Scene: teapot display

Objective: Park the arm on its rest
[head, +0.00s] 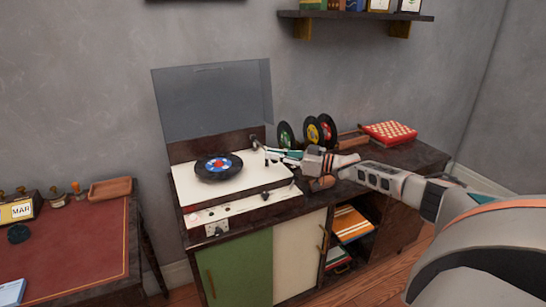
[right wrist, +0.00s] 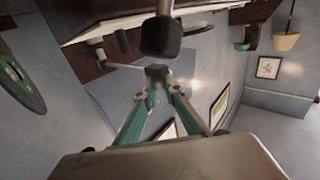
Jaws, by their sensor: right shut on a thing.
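The record player (head: 190,192) stands on the cabinet with its lid (head: 212,100) raised. A black record with a blue, red and white label (head: 219,166) lies on its platter. My right gripper (head: 272,154) reaches in from the right over the deck's right side, clear of the record. In the right wrist view its teal fingers (right wrist: 157,74) come together on a small dark piece at the end of a thin pale rod, which looks like the tonearm (right wrist: 122,65). A dark block is close in front of the fingertips. The rest cannot be made out clearly. My left gripper is not in view.
Several upright records (head: 312,132) stand behind my right gripper. A red patterned box (head: 388,133) is at the cabinet's right end. A red-topped desk (head: 75,245) with a wooden tray (head: 110,189) is at left. A shelf (head: 355,16) hangs above.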

